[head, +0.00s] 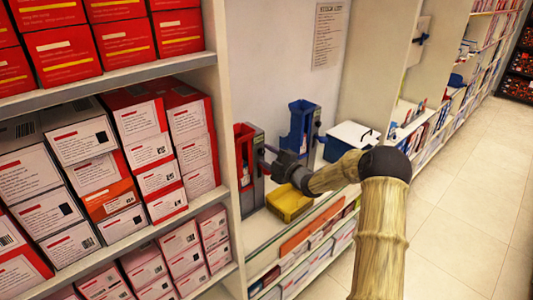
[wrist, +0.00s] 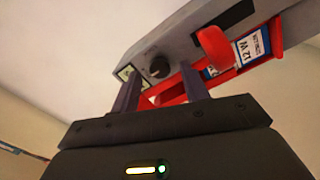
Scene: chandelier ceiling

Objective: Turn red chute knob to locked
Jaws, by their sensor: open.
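The red chute dispenser (head: 244,152) stands upright on the shelf, left of the blue one. In the wrist view its grey side panel carries a round dark knob (wrist: 158,67) beside a small pale green label (wrist: 131,76). The red chute (wrist: 215,46) holds a box marked "12 W" (wrist: 252,45). My gripper (head: 271,160) is at the right side of the red dispenser. In the wrist view my gripper (wrist: 158,76) is open, its two fingers apart with the knob seen between their tips. Whether they touch it cannot be told. In the head view the knob is hidden.
A blue chute dispenser (head: 301,128) stands just right of my gripper, with a yellow tray (head: 289,204) below and in front. A shelf upright and red boxes (head: 145,139) close off the left. The tiled aisle (head: 464,190) is clear.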

